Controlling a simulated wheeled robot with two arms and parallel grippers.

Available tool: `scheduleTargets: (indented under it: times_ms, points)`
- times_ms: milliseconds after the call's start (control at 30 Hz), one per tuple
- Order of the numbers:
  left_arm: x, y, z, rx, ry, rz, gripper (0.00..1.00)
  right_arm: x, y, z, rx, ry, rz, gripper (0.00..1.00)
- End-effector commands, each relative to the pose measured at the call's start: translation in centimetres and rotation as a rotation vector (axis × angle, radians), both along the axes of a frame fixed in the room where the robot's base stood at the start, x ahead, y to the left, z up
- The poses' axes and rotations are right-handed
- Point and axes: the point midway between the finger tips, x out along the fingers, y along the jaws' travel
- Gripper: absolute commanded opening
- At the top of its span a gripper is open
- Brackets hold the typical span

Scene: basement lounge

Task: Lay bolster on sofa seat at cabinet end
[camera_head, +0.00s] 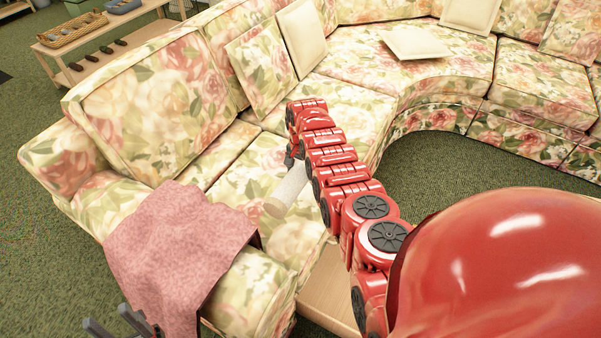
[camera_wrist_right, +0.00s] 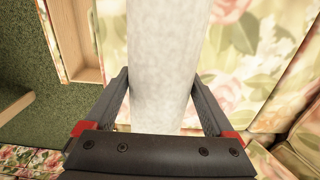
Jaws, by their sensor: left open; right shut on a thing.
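The bolster (camera_head: 287,194) is a pale, whitish cylinder over the near-left seat of the floral sofa (camera_head: 247,171). My right gripper (camera_head: 295,163) is shut on it. In the right wrist view, the bolster (camera_wrist_right: 163,65) runs up between the two fingers of my right gripper (camera_wrist_right: 163,98). I cannot tell whether the bolster touches the seat. My red right arm hides part of the seat. My left gripper (camera_head: 115,324) is open and empty at the lower left edge, near the sofa's armrest. No thing is clearly a cabinet in view.
A pink throw (camera_head: 178,250) hangs over the near armrest. A wooden surface (camera_head: 325,297) is beside the armrest. Green carpet is open at right.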

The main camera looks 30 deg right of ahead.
Motion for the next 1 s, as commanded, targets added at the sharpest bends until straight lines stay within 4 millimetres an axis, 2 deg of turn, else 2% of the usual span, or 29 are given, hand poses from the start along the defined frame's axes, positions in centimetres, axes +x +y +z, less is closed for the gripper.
scheduleTargets:
  times_ms: [633, 800, 1000]
  points:
    - [0.0, 0.0, -9.0, 0.000, 0.000, 0.000, 0.50, 0.0, 0.0, -9.2, -0.001, 0.001, 0.000, 0.15]
    - [0.0, 0.0, -10.2, 0.000, 0.000, 0.000, 0.50, 0.0, 0.0, -10.3, 0.000, 0.000, 0.000, 0.15]
    - [0.0, 0.0, -10.2, 0.000, 0.000, 0.000, 0.50, 0.0, 0.0, -10.3, 0.000, 0.000, 0.000, 0.15]
